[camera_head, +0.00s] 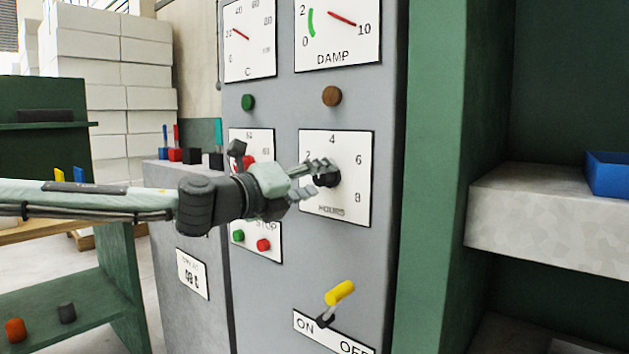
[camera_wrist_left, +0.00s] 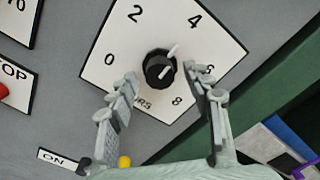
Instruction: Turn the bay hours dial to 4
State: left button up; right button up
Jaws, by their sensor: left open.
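The bay hours dial is a black round knob (camera_wrist_left: 160,70) on a white HOURS plate (camera_head: 350,205) marked 0 to 8, on the grey cabinet front. In the wrist view its pale pointer is directed up and right, roughly at the 4. My left gripper (camera_head: 310,178) is open in front of the dial. In the wrist view its two fingers (camera_wrist_left: 161,76) lie to either side of the knob, with a visible gap on each side. In the head view the fingers partly hide the knob. My right gripper is in neither view.
Below the dial is a yellow-handled ON/OFF lever (camera_head: 340,292). Left of it are a green button (camera_head: 238,235) and a red button (camera_head: 263,245). The DAMP gauge (camera_head: 335,45) is above. A green post (camera_head: 430,180) stands to the right.

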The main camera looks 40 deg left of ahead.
pick_arm(q)
jog(key=shift+s+r, duration=0.1)
jog(key=shift+s, duration=0.4)
jog(key=s, duration=1.1)
jog(key=shift+a, duration=0.45)
